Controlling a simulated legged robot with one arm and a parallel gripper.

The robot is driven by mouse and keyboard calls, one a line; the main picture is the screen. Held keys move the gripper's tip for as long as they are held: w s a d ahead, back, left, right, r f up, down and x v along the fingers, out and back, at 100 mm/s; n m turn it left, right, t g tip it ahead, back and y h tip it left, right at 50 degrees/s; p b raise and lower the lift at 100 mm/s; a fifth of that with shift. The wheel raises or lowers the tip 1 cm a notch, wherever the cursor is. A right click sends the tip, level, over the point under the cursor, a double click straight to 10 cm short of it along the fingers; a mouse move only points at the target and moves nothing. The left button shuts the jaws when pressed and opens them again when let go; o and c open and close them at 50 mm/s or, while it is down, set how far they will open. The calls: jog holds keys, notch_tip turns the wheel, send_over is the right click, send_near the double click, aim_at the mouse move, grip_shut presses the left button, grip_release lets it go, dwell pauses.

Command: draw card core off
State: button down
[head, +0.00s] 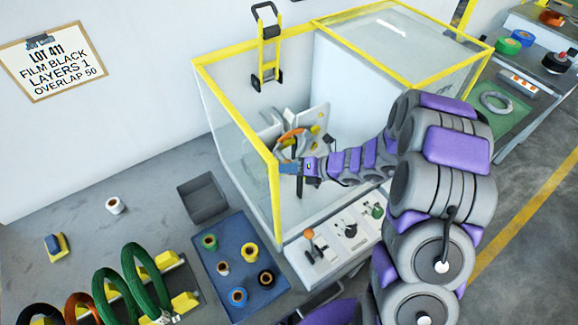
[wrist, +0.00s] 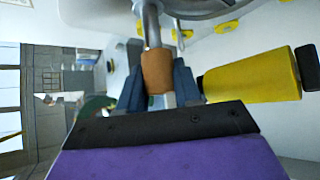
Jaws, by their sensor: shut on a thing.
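The card core (wrist: 157,70) is a short brown tube on a grey metal spindle (wrist: 152,25) in the wrist view. My gripper (wrist: 158,88) has its two blue fingers on either side of the core, shut on it. The spindle still passes into the core's far end. In the head view my gripper (head: 291,168) is inside the yellow-framed clear enclosure (head: 236,124), in front of the wrapping machine (head: 300,125).
A yellow cylinder with a black end (wrist: 255,78) stands close to the right of my fingers. A control panel (head: 345,232) lies below the enclosure opening. A blue tray of tape rolls (head: 226,257), a grey bin (head: 203,198) and a rack of coils (head: 190,300) stand left.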

jog(key=shift+s+d, duration=0.65)
jog(key=shift+s, duration=0.3)
